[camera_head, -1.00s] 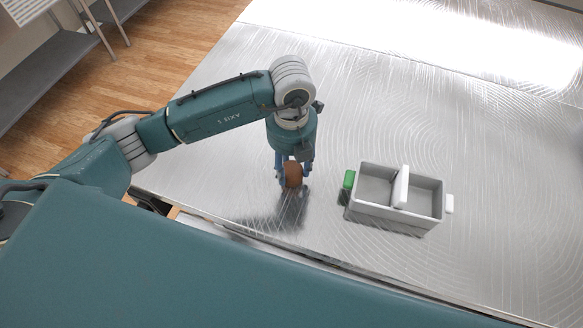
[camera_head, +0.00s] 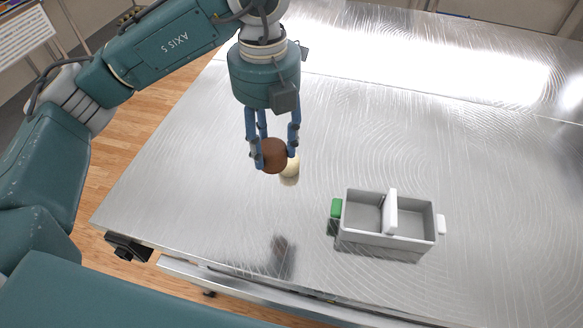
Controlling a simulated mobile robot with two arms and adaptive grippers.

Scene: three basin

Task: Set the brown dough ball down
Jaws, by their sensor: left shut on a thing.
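The brown dough ball (camera_head: 274,155) is between the blue fingers of my left gripper (camera_head: 272,158) in the head view. The gripper points down and is shut on the ball. The ball looks raised above the metal table (camera_head: 170,190), with a dark shadow or reflection on the table nearer the front edge. The fingers hide part of the ball's sides. My right gripper is out of view.
A pale cream ball-like thing (camera_head: 290,171) shows just behind the brown ball, partly hidden. Much of the table is bare.

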